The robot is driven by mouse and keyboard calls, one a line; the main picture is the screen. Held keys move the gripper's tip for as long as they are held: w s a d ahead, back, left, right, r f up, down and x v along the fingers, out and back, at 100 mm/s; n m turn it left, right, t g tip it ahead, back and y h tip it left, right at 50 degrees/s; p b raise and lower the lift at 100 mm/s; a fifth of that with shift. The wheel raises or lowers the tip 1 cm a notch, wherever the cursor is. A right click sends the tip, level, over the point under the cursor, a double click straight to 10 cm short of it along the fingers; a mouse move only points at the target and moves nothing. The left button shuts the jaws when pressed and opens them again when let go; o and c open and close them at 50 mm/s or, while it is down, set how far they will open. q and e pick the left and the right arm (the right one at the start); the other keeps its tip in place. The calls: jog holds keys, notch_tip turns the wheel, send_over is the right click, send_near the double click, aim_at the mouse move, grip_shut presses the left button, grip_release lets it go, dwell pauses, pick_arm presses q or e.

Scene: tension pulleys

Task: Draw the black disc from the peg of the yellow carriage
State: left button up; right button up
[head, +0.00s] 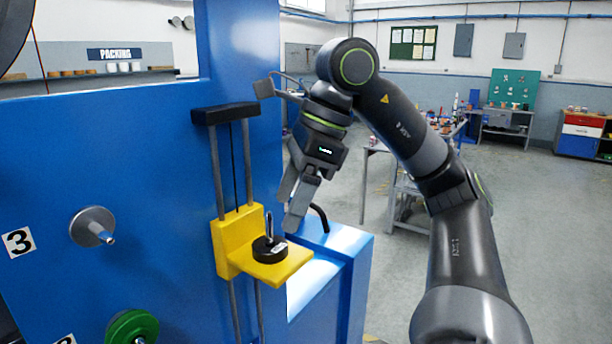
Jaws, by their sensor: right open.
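The yellow carriage (236,240) sits on two vertical grey rods on the blue machine. A thin upright peg (269,224) stands on its shelf. The black disc (265,251) lies flat on the shelf around the peg, with a small pale label on its side. My right gripper (291,214) is open and empty. It points down, just right of and above the peg and disc, and appears apart from them. My left gripper is not in view.
The blue panel (150,160) carries a grey pulley (92,227) and a green pulley (132,327) at left. A black block (226,113) caps the rods above the carriage. A black curved handle (319,217) stands close behind my right gripper.

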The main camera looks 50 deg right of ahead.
aim_at(273, 239)
jog(key=x, duration=0.6)
jog(key=shift+f, duration=0.15)
jog(key=shift+a, duration=0.1)
jog(key=c, duration=1.3)
jog(key=shift+r+p, duration=1.65)
jog(key=shift+r, duration=0.25)
jog(key=shift+r+p, duration=1.6)
jog(key=shift+r, duration=0.1)
jog(key=shift+r+p, duration=0.85)
jog(key=shift+r, duration=0.05)
